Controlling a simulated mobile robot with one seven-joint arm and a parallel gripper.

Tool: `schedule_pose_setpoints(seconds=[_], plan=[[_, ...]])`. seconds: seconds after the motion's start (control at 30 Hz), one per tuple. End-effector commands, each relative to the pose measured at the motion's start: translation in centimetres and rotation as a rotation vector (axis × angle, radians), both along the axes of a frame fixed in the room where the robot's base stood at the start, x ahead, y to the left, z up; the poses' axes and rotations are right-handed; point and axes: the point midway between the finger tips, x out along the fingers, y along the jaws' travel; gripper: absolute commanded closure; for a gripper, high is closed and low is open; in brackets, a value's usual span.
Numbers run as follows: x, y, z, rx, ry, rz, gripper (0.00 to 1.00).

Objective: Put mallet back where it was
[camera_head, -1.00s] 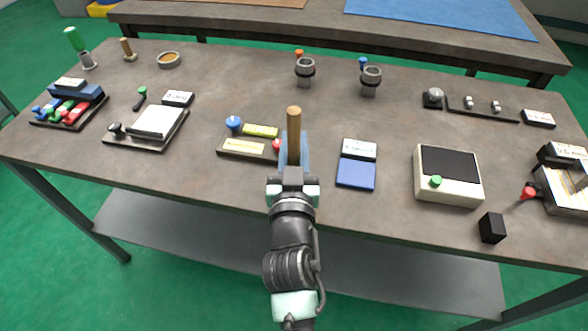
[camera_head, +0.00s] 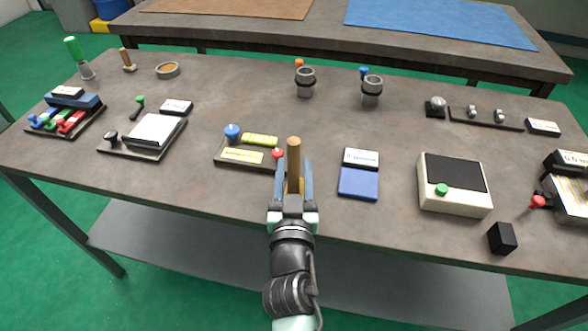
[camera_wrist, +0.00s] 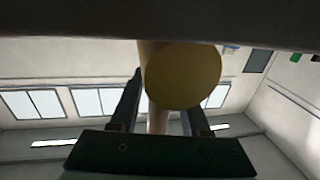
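The mallet shows as a wooden cylinder (camera_head: 293,160), roughly upright in the head view, between the fingers of my gripper (camera_head: 294,178). The blue fingers are apart, with a narrow gap on each side of the wood. In the wrist view the mallet's round, yellowish end (camera_wrist: 183,76) is close to the camera, and a paler wooden part runs behind it between the dark fingers (camera_wrist: 163,112). My gripper is open around the mallet. The lower end of the mallet is hidden by my gripper, so I cannot tell what it rests on.
A tray with blue and red knobs (camera_head: 232,163) lies just left of my gripper. A blue pad (camera_head: 359,183) and a cream box with a green knob (camera_head: 455,199) are to the right. Two grey cups (camera_head: 305,78) (camera_head: 371,88) stand behind. The table between is clear.

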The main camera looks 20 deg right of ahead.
Motion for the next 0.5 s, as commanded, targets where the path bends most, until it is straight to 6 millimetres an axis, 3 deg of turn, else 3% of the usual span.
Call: schedule_pose_setpoints(seconds=[0.43,0.5], plan=[[-0.04,0.03,0.50,0.000,0.000,0.000,0.43],[-0.81,0.39,0.06,0.001,0.003,0.001,0.43]])
